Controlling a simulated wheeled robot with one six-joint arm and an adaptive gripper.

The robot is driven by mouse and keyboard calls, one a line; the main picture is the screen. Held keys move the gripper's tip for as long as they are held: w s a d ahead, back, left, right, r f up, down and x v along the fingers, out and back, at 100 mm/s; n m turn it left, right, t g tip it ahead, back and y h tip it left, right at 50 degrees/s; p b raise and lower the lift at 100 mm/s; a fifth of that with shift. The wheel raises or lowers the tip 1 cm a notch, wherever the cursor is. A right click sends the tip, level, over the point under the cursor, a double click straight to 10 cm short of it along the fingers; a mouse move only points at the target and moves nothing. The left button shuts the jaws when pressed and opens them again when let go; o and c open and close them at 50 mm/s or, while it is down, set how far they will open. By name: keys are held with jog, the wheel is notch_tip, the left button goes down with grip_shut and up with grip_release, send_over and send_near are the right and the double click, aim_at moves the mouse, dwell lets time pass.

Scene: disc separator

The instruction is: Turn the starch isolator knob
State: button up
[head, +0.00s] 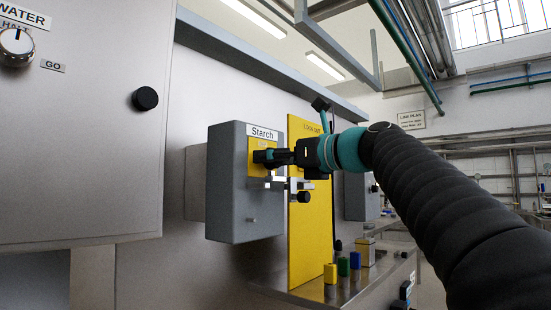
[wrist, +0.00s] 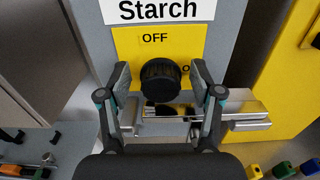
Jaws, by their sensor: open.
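The starch isolator is a grey box (head: 230,215) on the wall with a "Starch" label and a yellow plate (head: 252,150). In the wrist view its black round knob (wrist: 160,79) sits on the yellow plate (wrist: 190,40) below the word OFF. My gripper (wrist: 160,80) is open, with one finger on each side of the knob. Gaps show between the fingers and the knob. In the head view my gripper (head: 268,157) is at the front of the box and hides the knob. A metal hasp or bracket (wrist: 240,112) lies just below the knob.
A yellow lockout board (head: 308,230) stands right of the box. Several coloured padlocks, one yellow (head: 330,273), stand on a metal shelf below it. A water cabinet (head: 80,150) with its own knob (head: 16,45) is at the left. Another grey box (head: 355,197) is farther back.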

jog(key=c, duration=1.1)
jog(key=shift+c, duration=0.2)
jog(key=shift+n, duration=0.3)
jog(key=n+p, duration=0.1)
jog(key=n, duration=0.2)
jog(key=shift+s, duration=0.1)
jog(key=shift+n, duration=2.7)
